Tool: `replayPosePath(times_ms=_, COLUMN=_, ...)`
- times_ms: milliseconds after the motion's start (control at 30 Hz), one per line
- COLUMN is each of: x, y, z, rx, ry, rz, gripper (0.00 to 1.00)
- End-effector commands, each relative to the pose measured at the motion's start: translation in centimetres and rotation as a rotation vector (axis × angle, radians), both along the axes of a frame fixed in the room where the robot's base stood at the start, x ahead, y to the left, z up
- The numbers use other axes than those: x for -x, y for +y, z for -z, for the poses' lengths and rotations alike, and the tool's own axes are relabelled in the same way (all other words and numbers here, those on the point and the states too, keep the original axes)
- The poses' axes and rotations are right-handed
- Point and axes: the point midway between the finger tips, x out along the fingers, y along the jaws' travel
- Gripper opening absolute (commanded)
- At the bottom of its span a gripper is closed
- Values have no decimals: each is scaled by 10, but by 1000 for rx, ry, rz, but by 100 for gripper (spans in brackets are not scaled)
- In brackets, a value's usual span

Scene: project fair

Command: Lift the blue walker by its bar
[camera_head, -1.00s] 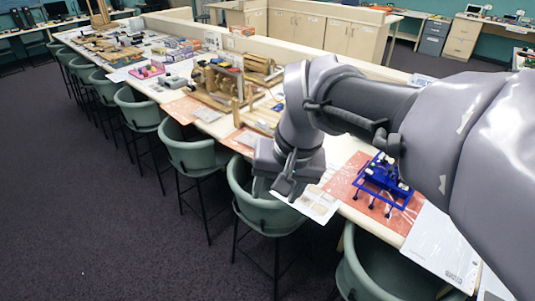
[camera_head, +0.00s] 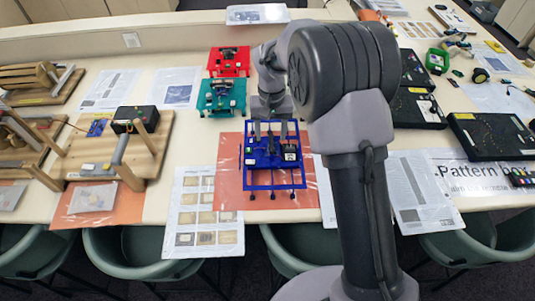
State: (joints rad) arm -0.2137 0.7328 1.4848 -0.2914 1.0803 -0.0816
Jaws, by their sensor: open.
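The blue walker (camera_head: 262,178) stands upright on an orange mat (camera_head: 229,182) near the front edge of the table, in the middle of the head view. It is a flat blue frame with several legs and small dark parts on top. My gripper (camera_head: 270,134) points down over the walker's far half, with its two fingers apart. The fingertips appear at or just above the walker's top. I cannot tell whether the bar lies between them, as the fingers and the parts on top hide it.
A teal walker (camera_head: 222,97) and a red walker (camera_head: 229,62) stand behind. A wooden stand (camera_head: 145,158) is to the left, black boards (camera_head: 490,136) to the right. A sheet of pictures (camera_head: 206,211) lies beside the mat. Green chairs (camera_head: 305,245) line the front edge.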

Motion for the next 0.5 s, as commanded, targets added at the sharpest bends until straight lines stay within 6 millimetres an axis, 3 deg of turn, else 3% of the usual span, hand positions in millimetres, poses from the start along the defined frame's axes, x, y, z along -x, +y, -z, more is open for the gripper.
replayPosePath(times_ms=100, x=3, y=-3, z=28, rx=1, ry=4, rz=0, gripper=55)
replayPosePath(times_ms=200, x=2, y=-3, z=44, rx=1, ry=2, rz=1, gripper=55)
replayPosePath(times_ms=467, x=2, y=-3, z=49, rx=1, ry=0, rz=2, gripper=55)
replayPosePath(times_ms=500, x=2, y=-3, z=49, rx=1, ry=0, rz=2, gripper=51)
